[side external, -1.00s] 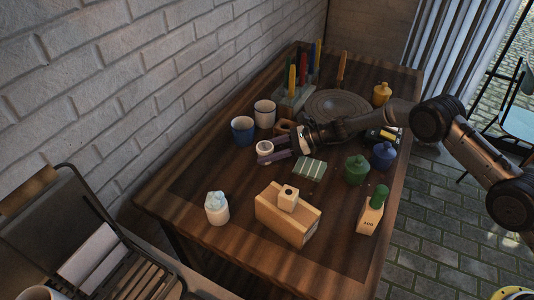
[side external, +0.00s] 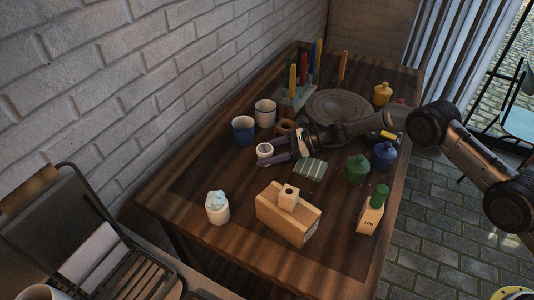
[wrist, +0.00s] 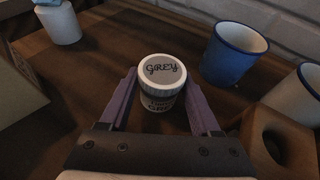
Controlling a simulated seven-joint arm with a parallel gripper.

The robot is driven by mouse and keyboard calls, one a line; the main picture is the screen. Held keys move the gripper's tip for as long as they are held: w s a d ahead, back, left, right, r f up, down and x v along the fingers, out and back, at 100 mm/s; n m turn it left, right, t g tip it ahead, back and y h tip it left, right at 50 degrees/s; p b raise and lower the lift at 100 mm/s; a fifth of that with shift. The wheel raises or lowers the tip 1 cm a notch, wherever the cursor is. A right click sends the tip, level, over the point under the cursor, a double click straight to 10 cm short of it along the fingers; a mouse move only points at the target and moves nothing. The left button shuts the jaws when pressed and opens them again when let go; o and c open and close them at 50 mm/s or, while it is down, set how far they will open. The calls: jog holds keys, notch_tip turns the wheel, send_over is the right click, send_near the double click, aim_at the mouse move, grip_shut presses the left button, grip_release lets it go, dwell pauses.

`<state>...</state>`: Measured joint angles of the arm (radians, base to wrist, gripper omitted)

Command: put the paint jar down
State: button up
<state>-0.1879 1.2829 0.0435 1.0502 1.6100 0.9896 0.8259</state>
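The paint jar (wrist: 162,72), white with a lid reading "GREY", stands upright between the fingertips of my gripper (wrist: 161,88) in the wrist view. A narrow gap shows between the jar and each finger, so the gripper looks open around it. In the side view the jar (side external: 264,150) appears to stand on the wooden table (side external: 190,190), in front of the blue cup. My gripper (side external: 270,153) reaches in low from the right with a purple finger on each side of the jar. The jar's base is partly hidden.
A blue cup (side external: 243,130) and a white cup (side external: 265,113) stand behind the jar. A wooden block with a hole (wrist: 275,140) is close to the right finger. A cardboard box (side external: 288,213) and a white jar (side external: 217,208) stand nearer the front. Table left of the jar is clear.

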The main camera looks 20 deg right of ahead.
jog(key=shift+o, duration=1.4)
jog(key=shift+s+d+f, duration=0.15)
jog(key=shift+f, duration=0.35)
jog(key=shift+s+d+f, duration=0.15)
jog(key=shift+f, duration=0.3)
jog(key=shift+r, duration=0.3)
jog(key=v, duration=0.4)
jog(key=r+v, duration=0.1)
jog(key=v, duration=0.7)
jog(key=shift+w+a+r, duration=0.15)
jog(key=shift+a+r, duration=0.1)
jog(key=shift+r, duration=0.05)
jog(key=shift+r, duration=0.1)
